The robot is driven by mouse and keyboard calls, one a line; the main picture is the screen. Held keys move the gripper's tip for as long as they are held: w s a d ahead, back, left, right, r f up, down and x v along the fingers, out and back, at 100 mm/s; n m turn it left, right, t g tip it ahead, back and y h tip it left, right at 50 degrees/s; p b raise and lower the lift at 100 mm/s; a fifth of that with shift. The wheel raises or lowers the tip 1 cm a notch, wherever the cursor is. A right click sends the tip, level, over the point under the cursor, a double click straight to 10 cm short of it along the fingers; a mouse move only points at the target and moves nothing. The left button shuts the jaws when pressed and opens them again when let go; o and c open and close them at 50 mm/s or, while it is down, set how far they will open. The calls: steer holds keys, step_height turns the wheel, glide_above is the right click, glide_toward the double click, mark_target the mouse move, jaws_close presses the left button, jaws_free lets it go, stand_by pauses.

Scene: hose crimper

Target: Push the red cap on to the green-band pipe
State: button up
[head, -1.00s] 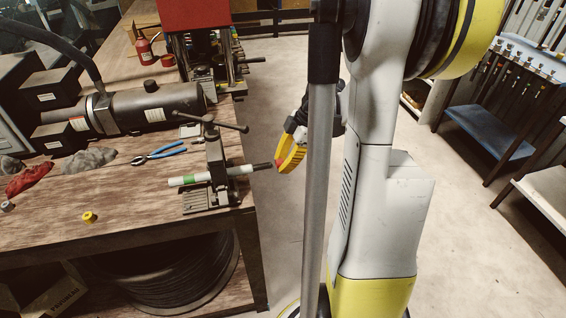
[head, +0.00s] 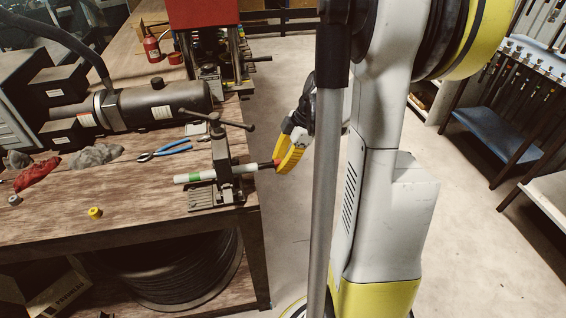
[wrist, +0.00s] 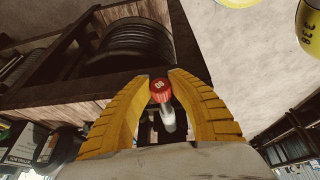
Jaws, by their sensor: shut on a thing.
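The green-band pipe (head: 207,176) is white with a green band. It lies level in a bench vise (head: 222,160), and its dark end sticks out past the table's right edge. My gripper (head: 278,163) is at that dark end, with yellow fingers. In the wrist view, my gripper (wrist: 160,82) is shut on the red cap (wrist: 160,88), held between its fingertips. The cap lines up with a pale pipe-like part (wrist: 168,122). In the head view only a little red shows at the fingertips. I cannot tell how far the cap is over the pipe end.
A yellow cap (head: 95,213), a grey cap (head: 15,200), blue-handled pliers (head: 165,150) and red and grey rags lie on the bench. A black cylinder machine (head: 150,105) stands behind. A hose coil (head: 185,270) sits under the bench.

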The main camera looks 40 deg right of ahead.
steer(key=shift+w+a, duration=0.15)
steer(key=shift+a, duration=0.05)
steer(key=o, duration=0.8)
steer(key=shift+r, duration=0.15)
steer(key=v, duration=1.1)
steer(key=shift+r, duration=0.35)
